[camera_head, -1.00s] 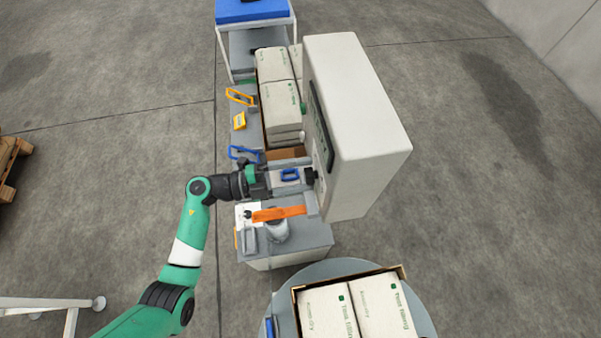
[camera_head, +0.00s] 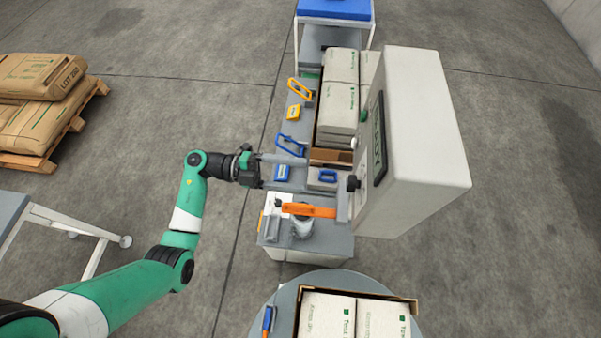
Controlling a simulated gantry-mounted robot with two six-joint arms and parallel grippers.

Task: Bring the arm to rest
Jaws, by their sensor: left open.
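My left arm comes in from the lower left, green with black joints. Its left gripper (camera_head: 303,173) is open and empty, its two grey fingers apart and pointing right over the bench (camera_head: 285,240). A small blue block (camera_head: 282,173) shows between the fingers, apparently on the bench below. A grey block with a blue handle (camera_head: 328,176) stands just beyond the fingertips, beside the tall white machine (camera_head: 425,150). My right gripper is not in view.
An orange lever (camera_head: 308,210) sits in front of the gripper. Blue (camera_head: 291,145) and yellow (camera_head: 299,90) handles lie further back. White cartons (camera_head: 340,105) stand behind. A box of packs (camera_head: 355,315) sits at the front. Stacked sacks (camera_head: 40,95) are at left; open floor lies between.

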